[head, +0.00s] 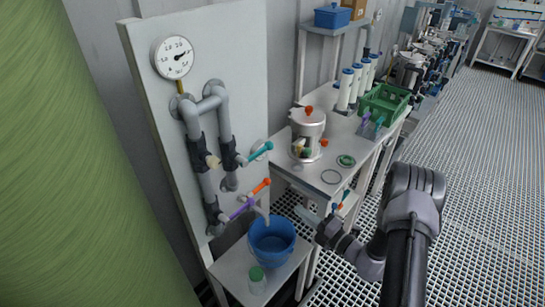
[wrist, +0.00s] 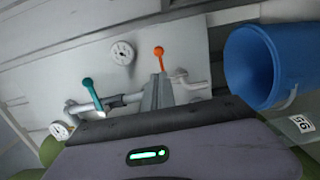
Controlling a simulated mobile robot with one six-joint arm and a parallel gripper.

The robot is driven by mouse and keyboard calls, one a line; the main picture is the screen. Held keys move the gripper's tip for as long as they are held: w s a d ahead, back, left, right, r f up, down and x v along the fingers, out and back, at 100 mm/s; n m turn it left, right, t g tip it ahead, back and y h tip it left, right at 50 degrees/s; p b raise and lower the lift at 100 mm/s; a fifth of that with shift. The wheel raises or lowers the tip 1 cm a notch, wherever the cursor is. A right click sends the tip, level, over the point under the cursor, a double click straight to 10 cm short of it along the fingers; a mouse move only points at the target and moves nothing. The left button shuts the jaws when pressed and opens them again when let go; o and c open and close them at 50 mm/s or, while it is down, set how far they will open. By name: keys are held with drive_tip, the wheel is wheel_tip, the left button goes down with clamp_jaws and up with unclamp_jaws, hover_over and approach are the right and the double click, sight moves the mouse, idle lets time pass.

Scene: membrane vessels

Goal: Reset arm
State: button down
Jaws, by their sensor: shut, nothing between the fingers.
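My gripper (head: 302,211) is at the end of my dark arm in the lower right of the head view, right of the blue bucket and beside the white table. In the wrist view, the fingers of my gripper (wrist: 157,92) are together and hold nothing. They point toward the piping, with an orange handle (wrist: 159,56) beyond the tips and a teal-handled valve (wrist: 90,90) to the left. The head view shows a teal handle (head: 260,152) and an orange handle (head: 261,187) on the pipe panel. Gaps between fingers and pipes are hard to judge.
The blue bucket (head: 272,244) stands on a low stand with a green-lidded jar (head: 257,281); the bucket also shows in the wrist view (wrist: 262,70). A metal vessel (head: 307,130) and a green crate (head: 386,99) are on the table. Open grated floor (head: 470,190) lies right.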

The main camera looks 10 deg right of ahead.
drive_tip(key=s+a+r+n+g+y, duration=0.2)
drive_tip(key=a+r+n+g, duration=0.2)
drive_tip(key=a+r+n, duration=0.25)
drive_tip(key=s+a+r+n+g+y, duration=0.2)
drive_tip(key=a+r+n+g+y, duration=0.15)
drive_tip(key=a+r+n, duration=0.35)
drive_tip(key=s+a+r+n+g+h+b, duration=0.1)
drive_tip(key=s+a+r+n+g+h, duration=0.45)
drive_tip(key=s+n, duration=0.55)
drive_tip(key=s+d+r+n+t+h, duration=0.1)
drive_tip(key=s+d+r+n+h, duration=0.2)
drive_tip(key=s+n, duration=0.3)
drive_tip(key=s+d+r+n+t+h+b, duration=0.1)
drive_tip(key=s+n, duration=0.5)
drive_tip(key=n, duration=0.7)
wheel_tip(320, 180, up, 3)
drive_tip(key=d+t+h, duration=0.1)
drive_tip(key=d+h, duration=0.1)
drive_tip(key=h, duration=0.1)
drive_tip(key=shift+s+d+t+h, duration=0.3)
drive_tip(key=shift+s+d, duration=0.05)
drive_tip(key=shift+d, duration=0.05)
